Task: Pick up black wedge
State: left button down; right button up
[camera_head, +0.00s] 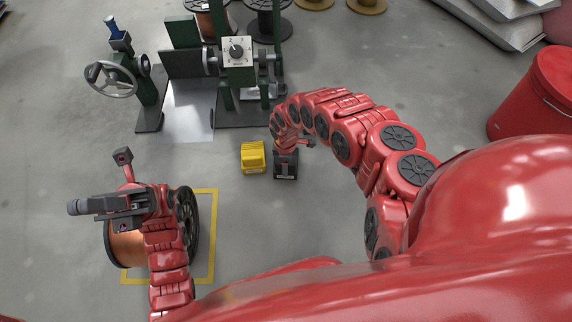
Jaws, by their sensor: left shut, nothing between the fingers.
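The black wedge (286,170) stands on the grey floor near the middle of the view, right beside a yellow wedge (253,158). My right arm curves in from the right and ends at the black wedge's far upper side. My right gripper (290,147) is over or against the wedge; its fingers are too small and hidden to tell whether they grip. My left gripper (77,207) is at the lower left, above a copper spool, pointing left. It is shut and empty, well apart from both wedges.
The copper spool (126,249) with a black flange lies inside a yellow floor marking (213,235). A green winding machine (238,78) and a handwheel stand (124,75) are beyond. A red drum (545,90) stands at right. The floor right of the yellow marking is clear.

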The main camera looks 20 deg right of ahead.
jog(key=shift+f, duration=0.1)
grip_shut()
dwell(0.3)
dwell(1.2)
